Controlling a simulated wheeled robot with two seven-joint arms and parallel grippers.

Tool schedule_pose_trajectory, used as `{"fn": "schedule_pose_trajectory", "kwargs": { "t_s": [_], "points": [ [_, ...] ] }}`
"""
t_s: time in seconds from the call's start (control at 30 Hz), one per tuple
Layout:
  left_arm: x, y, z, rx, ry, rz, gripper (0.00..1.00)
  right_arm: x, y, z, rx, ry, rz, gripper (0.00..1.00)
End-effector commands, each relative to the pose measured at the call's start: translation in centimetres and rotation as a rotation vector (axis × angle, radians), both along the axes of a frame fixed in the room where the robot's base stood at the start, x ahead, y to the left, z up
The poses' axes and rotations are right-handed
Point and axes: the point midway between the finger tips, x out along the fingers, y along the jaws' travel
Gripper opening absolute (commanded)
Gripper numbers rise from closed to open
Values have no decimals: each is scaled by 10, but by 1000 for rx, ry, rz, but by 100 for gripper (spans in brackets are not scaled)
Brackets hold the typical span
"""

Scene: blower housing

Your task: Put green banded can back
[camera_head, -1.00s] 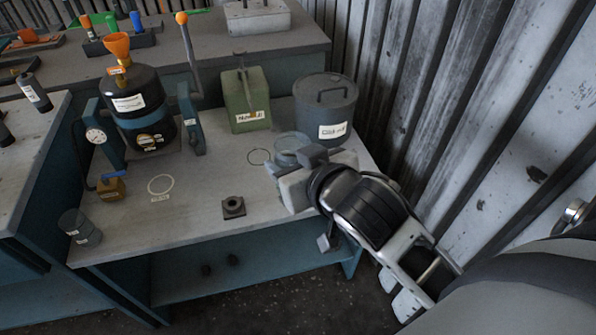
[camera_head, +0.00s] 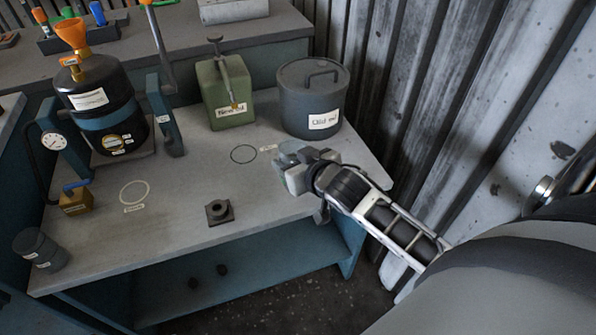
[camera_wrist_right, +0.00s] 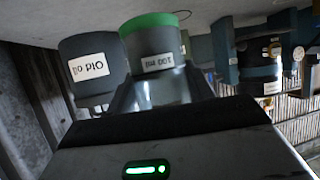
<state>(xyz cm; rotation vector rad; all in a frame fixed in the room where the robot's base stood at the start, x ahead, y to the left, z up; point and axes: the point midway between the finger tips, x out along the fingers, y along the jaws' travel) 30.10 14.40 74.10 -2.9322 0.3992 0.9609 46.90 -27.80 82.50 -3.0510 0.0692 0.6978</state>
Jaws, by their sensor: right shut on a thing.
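The green banded can (camera_wrist_right: 155,62) is a grey can with a bright green band at one end and a white label. In the wrist view it sits between the fingers of my right gripper, which looks shut on it. In the head view the right gripper (camera_head: 300,172) is over the right part of the bench, and the can (camera_head: 289,149) is partly hidden behind it. I cannot tell whether the can touches the bench. A dark ring mark (camera_head: 243,154) with a small label lies just left of the can. My left gripper is not in view.
The lidded "Old oil" pot (camera_head: 312,102) stands behind the gripper, near the ribbed wall. A green "New oil" canister (camera_head: 224,95) stands left of it. A black square part (camera_head: 219,212) and a pale ring mark (camera_head: 134,192) lie on the bench (camera_head: 180,235). A dark can (camera_head: 41,250) is front left.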

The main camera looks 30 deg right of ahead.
Motion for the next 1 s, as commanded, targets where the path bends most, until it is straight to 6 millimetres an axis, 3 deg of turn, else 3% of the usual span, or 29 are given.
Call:
{"fn": "schedule_pose_trajectory", "kwargs": {
  "t_s": [0.1,0.33,0.5,0.93,0.97,1.0],
  "points": [
    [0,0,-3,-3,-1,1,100,8,-12,-16,-2,-4,0,26],
    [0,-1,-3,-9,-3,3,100,16,-23,-32,-2,-4,1,26],
    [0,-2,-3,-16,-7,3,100,15,-21,-56,-1,-3,1,26],
    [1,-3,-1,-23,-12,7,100,14,-21,-63,0,-4,2,26],
    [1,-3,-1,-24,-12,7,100,14,-21,-63,0,-3,2,58],
    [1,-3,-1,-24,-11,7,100,14,-21,-63,0,-3,2,69]
  ]
}}
